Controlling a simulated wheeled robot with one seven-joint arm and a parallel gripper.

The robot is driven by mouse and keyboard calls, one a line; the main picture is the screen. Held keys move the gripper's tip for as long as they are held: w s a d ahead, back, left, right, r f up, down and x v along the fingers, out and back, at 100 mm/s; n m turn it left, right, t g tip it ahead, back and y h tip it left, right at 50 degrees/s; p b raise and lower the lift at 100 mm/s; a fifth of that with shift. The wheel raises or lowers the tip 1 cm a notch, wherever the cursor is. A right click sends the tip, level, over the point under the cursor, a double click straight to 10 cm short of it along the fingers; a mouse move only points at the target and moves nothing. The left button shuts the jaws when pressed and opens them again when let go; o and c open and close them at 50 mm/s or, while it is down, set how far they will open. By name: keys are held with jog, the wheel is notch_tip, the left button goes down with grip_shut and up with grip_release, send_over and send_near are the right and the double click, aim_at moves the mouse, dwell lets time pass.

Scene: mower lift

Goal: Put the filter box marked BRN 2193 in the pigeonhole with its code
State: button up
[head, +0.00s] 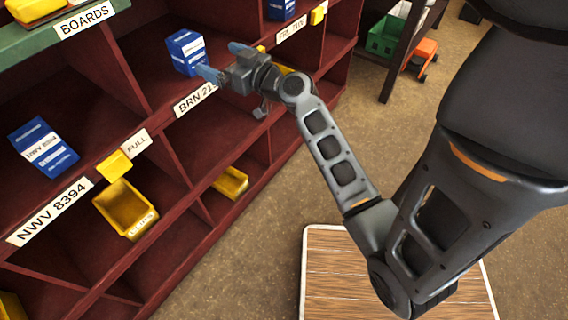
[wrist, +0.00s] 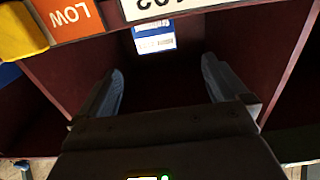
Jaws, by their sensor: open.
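A blue and white filter box (head: 187,52) stands upright in the upper pigeonhole above the label BRN 21… (head: 195,97); the label's end is hidden behind my arm. The print on this box is too small to read in the head view. My gripper (head: 216,58) is at the mouth of that pigeonhole, open and empty, its fingers pointing inward. In the wrist view the box (wrist: 155,36) shows beyond the open fingers (wrist: 162,68), roughly between them and apart from them. A white label (wrist: 155,7) is cut off at the top there.
Another blue box (head: 44,147) leans in the pigeonhole labelled NWV 8394 (head: 50,210). Yellow bins (head: 125,207) and a FULL tag (head: 136,143) sit on the dark red shelf. An orange LOW tag (wrist: 73,17) is near the gripper.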

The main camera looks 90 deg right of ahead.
jog(key=s+a+f+n+g+y, duration=0.15)
jog(key=a+f, duration=0.25)
jog(key=a, duration=0.5)
jog(key=s+a+f+y, duration=0.1)
jog(key=s+a+f, duration=0.15)
jog(key=a, duration=0.75)
jog(key=s+a+r+n+y, duration=0.2)
jog(key=s+a+r+y, duration=0.1)
jog(key=s+a, duration=0.4)
jog(key=s+a+r+n+t+y, duration=0.1)
jog(key=s+a+r+n+y, duration=0.2)
jog(key=s+a, duration=0.4)
jog(key=a, duration=0.3)
jog(key=shift+r+y, duration=0.35)
jog(key=shift+r, duration=0.05)
jog(key=shift+s+a, duration=0.1)
